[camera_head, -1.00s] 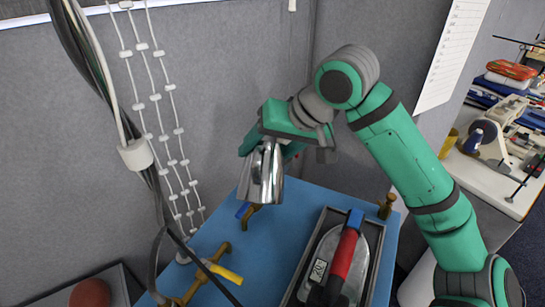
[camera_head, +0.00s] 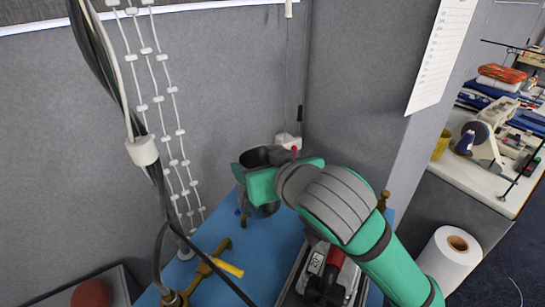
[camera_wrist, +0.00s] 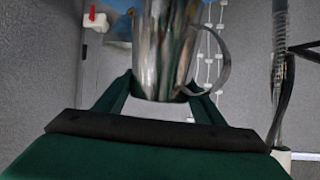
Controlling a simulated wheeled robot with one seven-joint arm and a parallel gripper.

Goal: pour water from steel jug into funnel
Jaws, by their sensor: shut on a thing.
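The steel jug (camera_head: 266,156) is held off the table by my gripper (camera_head: 262,184). Its dark, open mouth faces up in the head view, and it looks roughly upright. In the wrist view the shiny jug (camera_wrist: 165,48) stands between the two green fingers (camera_wrist: 160,92), with its curved handle at the right. My gripper is shut on the jug. Water inside the jug cannot be seen.
The blue table (camera_head: 215,228) carries a brass valve with a yellow handle (camera_head: 228,267). Cables (camera_head: 150,175) hang at the left. A white fitting with red (camera_head: 289,142) is on the wall behind.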

